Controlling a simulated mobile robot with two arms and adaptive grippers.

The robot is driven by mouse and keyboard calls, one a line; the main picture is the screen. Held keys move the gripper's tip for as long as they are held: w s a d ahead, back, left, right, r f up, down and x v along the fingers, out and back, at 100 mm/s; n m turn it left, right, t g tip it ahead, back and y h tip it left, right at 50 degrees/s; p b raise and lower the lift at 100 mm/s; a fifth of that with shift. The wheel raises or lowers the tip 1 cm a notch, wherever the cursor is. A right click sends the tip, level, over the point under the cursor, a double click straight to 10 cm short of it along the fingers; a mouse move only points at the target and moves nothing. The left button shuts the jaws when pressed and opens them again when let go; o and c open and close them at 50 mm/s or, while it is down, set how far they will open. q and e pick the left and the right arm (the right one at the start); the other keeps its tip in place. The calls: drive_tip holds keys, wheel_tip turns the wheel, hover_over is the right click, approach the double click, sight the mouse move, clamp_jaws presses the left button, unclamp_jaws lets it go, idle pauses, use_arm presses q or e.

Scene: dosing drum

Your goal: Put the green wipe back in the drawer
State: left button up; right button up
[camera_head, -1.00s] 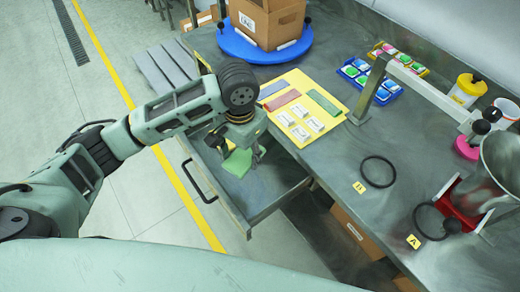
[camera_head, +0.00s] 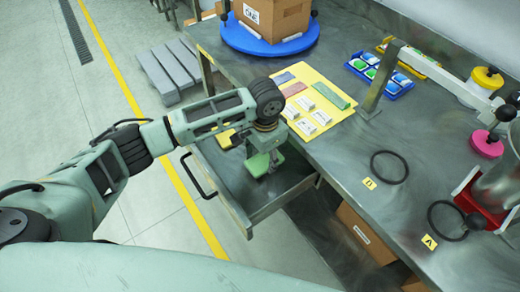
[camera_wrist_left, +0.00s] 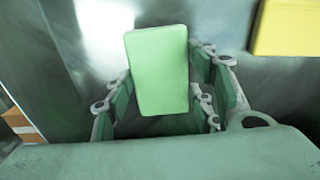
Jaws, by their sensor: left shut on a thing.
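The green wipe (camera_head: 258,165) is held by my left gripper (camera_head: 265,158) over the open drawer (camera_head: 232,205). In the left wrist view the wipe (camera_wrist_left: 158,72) appears as a flat light-green rectangle between the fingers (camera_wrist_left: 165,105), which are shut on it. The drawer's grey metal floor shows beneath it. I cannot tell exactly how far the wipe is above the floor. My right gripper is not in view.
A yellow item (camera_head: 227,139) lies in the drawer's far left part; it also shows in the wrist view (camera_wrist_left: 285,28). The drawer handle (camera_head: 196,177) faces left. On the table are a yellow mat (camera_head: 325,92), a blue turntable (camera_head: 262,42) and black rings (camera_head: 389,167).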

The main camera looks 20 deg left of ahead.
use_arm(q)
drive_tip(key=shift+f, duration=0.2)
drive_tip(key=w+a, duration=0.2)
drive_tip(key=w, duration=0.1)
drive_tip(key=shift+w+a+f, duration=0.1)
drive_tip(key=shift+a+f, duration=0.05)
drive_tip(key=shift+f, duration=0.45)
drive_tip(key=shift+f, duration=0.15)
drive_tip(key=o, duration=1)
